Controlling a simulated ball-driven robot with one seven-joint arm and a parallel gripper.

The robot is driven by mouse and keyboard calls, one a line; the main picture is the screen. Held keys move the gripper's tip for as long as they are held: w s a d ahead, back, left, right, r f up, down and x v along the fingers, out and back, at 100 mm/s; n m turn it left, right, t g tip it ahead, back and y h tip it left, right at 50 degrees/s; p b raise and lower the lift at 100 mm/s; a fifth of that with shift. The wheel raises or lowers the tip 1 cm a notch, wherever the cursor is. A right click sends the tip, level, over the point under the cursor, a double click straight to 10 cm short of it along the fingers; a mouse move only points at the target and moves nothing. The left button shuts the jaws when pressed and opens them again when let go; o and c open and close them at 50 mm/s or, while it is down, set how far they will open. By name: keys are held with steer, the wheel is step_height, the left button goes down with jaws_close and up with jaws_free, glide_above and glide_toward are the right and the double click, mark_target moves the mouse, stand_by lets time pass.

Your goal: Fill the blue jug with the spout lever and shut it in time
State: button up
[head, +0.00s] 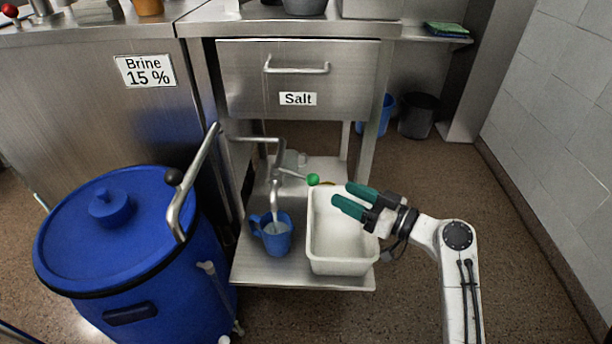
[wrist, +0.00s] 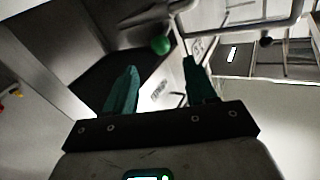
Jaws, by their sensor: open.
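The blue jug (head: 277,236) stands upright on the low steel shelf, under the metal spout (head: 275,190). A pale stream or liquid shows at the jug's mouth; the level inside is hard to tell. The spout lever ends in a green knob (head: 313,180), pointing right toward my gripper. My gripper (head: 341,199) has teal fingers, is open and empty, and hangs over the white basin just right of and below the knob. In the wrist view the green knob (wrist: 161,45) shows beyond the fingertips of my gripper (wrist: 160,72), apart from them.
A white basin (head: 343,268) stands right of the jug on the steel shelf (head: 258,271). A blue barrel (head: 150,266) and a bent metal handle (head: 197,182) stand at the left. The Salt drawer (head: 345,97) is above. The floor at the right is clear.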

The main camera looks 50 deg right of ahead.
mark_target(313, 178)
steer(key=w, duration=0.6)
steer(key=w+a+b, duration=0.1)
steer(key=w, duration=0.2)
steer(key=shift+w, duration=0.35)
steer(key=shift+c, duration=0.3)
jaws_close()
